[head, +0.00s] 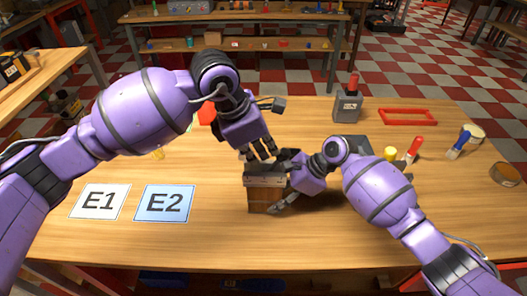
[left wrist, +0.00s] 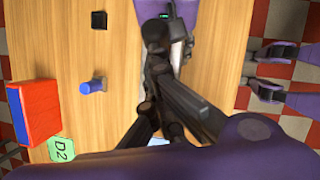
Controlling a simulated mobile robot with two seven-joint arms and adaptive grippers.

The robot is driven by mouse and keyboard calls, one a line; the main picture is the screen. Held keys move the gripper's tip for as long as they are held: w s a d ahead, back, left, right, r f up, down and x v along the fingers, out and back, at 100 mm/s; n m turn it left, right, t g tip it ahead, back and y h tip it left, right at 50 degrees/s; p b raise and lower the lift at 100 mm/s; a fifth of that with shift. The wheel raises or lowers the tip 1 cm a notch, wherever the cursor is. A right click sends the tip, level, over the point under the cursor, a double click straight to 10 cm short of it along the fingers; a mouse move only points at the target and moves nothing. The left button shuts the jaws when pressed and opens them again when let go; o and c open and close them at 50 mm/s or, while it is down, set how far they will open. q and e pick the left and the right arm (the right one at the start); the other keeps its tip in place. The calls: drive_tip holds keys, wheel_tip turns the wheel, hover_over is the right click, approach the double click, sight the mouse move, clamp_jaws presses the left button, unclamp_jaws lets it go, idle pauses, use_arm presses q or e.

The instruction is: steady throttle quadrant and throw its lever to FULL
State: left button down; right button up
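The throttle quadrant appears to be the box with brown wooden sides and a pale top edge (head: 262,194), at the middle of the table's near part in the head view. Its lever is hidden among the dark fingers. My right gripper (head: 284,184) is at its right side, with one finger along the front face and another behind the top; it looks closed on the box. My left gripper (head: 259,154) points down just above the box top. Its dark fingers (left wrist: 165,90) cover most of the box in the left wrist view, so I cannot tell their opening or contact.
Cards E1 (head: 99,202) and E2 (head: 164,204) lie at left. A grey box with a red handle (head: 347,106) and a red frame (head: 407,117) stand behind. A blue-handled brush (head: 459,144) and tins are at right. A red-and-blue box (left wrist: 32,112) shows in the left wrist view.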

use_arm(q)
drive_tip(key=shift+s+a+f, duration=0.1)
drive_tip(key=shift+a+f, duration=0.45)
drive_tip(key=shift+a, duration=0.1)
use_arm(e)
drive_tip(key=shift+s+a, duration=0.2)
drive_tip(key=shift+a, duration=0.3)
use_arm(q)
drive_tip(key=shift+a+r, duration=0.25)
drive_tip(key=shift+a, duration=0.15)
use_arm(e)
drive_tip(key=shift+w+d, duration=0.1)
use_arm(q)
drive_tip(key=shift+s+a+r, duration=0.25)
drive_tip(key=shift+a+r, duration=0.15)
drive_tip(key=shift+a, duration=0.25)
drive_tip(key=shift+s+a+r, duration=0.2)
drive_tip(key=shift+a+r, duration=0.2)
drive_tip(key=shift+a, duration=0.2)
use_arm(e)
drive_tip(key=shift+d, duration=0.1)
use_arm(q)
drive_tip(key=a+v, duration=0.1)
drive_tip(key=v, duration=0.9)
drive_tip(key=shift+a+f, duration=0.15)
drive_tip(key=shift+a, duration=0.05)
use_arm(e)
drive_tip(key=shift+w+d, duration=0.1)
drive_tip(key=o, duration=1.6)
